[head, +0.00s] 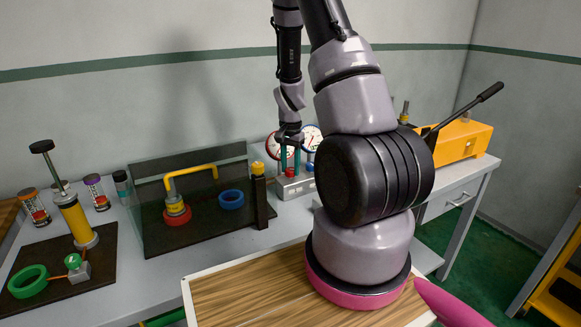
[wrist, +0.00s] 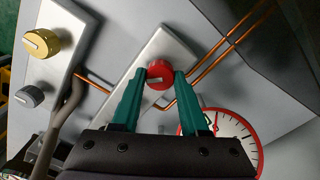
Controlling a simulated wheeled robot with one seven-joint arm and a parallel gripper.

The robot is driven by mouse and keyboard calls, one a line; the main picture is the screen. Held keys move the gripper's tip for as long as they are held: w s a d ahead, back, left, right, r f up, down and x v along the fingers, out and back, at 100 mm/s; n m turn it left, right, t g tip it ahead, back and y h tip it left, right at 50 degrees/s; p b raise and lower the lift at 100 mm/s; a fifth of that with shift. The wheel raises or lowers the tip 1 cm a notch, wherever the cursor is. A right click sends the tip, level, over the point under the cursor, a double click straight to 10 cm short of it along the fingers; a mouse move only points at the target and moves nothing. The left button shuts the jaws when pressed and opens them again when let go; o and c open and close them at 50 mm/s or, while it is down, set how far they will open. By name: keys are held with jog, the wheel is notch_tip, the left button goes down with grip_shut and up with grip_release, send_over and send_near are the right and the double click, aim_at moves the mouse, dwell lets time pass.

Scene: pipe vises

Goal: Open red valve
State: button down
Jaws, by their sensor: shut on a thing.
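The red valve (wrist: 160,74) is a round knob with a pale line across its face, on a white plate. In the wrist view my gripper (wrist: 160,76) has its two teal fingers on either side of the knob, shut on it. In the head view my gripper (head: 290,165) reaches down in front of the gauges, and the red valve (head: 290,173) shows small between its fingertips on a grey box (head: 296,187). The pale line on the knob runs roughly sideways in the wrist view. The finger contact areas are partly hidden.
A red-rimmed gauge (wrist: 222,140) and copper pipes (wrist: 218,55) lie close to the fingers. A yellow knob (wrist: 41,43) and grey knob (wrist: 30,96) sit on another plate. A dark panelled stand (head: 160,235) is left of the box, a yellow machine (head: 462,141) right.

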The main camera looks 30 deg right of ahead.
aim_at(290, 169)
jog(key=n, duration=0.3)
jog(key=shift+n, duration=2.2)
jog(key=shift+c, duration=2.1)
grip_release()
jog(key=shift+r, duration=0.15)
notch_tip(290, 169, up, 10)
jog(key=shift+r, duration=0.25)
